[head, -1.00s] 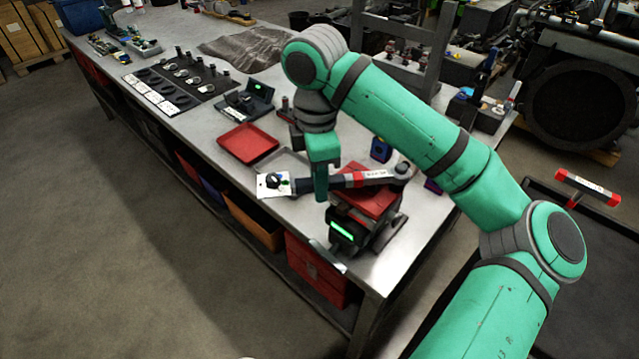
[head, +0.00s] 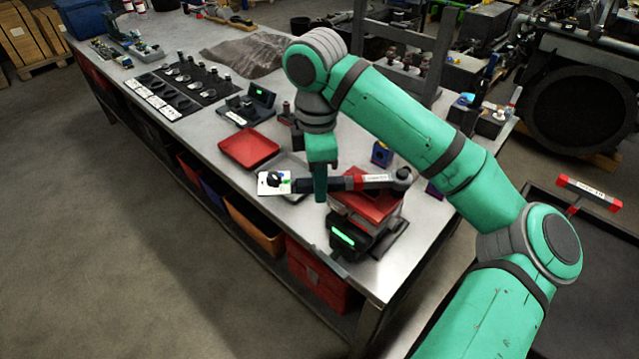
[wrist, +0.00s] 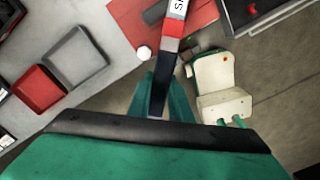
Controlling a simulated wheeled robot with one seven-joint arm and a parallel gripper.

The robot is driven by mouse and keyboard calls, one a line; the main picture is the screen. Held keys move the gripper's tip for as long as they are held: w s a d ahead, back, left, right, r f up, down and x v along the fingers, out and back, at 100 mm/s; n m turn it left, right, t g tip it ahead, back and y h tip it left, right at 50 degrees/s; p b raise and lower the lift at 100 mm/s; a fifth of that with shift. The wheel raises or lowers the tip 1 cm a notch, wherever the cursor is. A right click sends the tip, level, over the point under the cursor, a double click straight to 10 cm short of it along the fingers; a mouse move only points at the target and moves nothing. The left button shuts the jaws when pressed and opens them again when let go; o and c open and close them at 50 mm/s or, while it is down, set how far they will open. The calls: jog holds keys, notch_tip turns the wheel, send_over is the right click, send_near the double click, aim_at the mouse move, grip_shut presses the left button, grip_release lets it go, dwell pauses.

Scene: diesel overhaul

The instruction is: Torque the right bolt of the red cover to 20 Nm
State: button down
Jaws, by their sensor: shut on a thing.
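My gripper (head: 321,183) is shut on the dark handle of a torque wrench (head: 375,180), which has a red band and a white label. The wrench lies level across the red cover (head: 368,206), its round head at the right end, over the cover's right side. In the wrist view the wrench (wrist: 171,45) runs upward from between my gripper fingers (wrist: 160,100). The red cover (wrist: 128,18) lies beside it there. The right bolt is hidden under the wrench head. A black unit with a lit green display (head: 343,236) stands in front of the cover.
A red tray (head: 249,147) and a grey tray (head: 290,165) lie left of the wrench. A white card with a dark knob (head: 272,183) is at the handle's end. A blue block (head: 381,153) stands behind. The bench's front right corner (head: 385,280) is bare.

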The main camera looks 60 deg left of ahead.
jog(key=d+n, duration=0.1)
jog(key=s+d+n, duration=0.1)
jog(key=d, duration=0.1)
jog(key=s+d+n, duration=0.1)
jog(key=d+n, duration=0.1)
jog(key=shift+d, duration=0.2)
dwell(0.3)
jog(key=shift+d, duration=0.1)
jog(key=shift+s+d+n, duration=0.1)
jog(key=shift+d+n, duration=0.9)
jog(key=shift+d, duration=0.35)
jog(key=d+n, duration=0.2)
jog(key=d, duration=0.1)
jog(key=shift+a, duration=0.25)
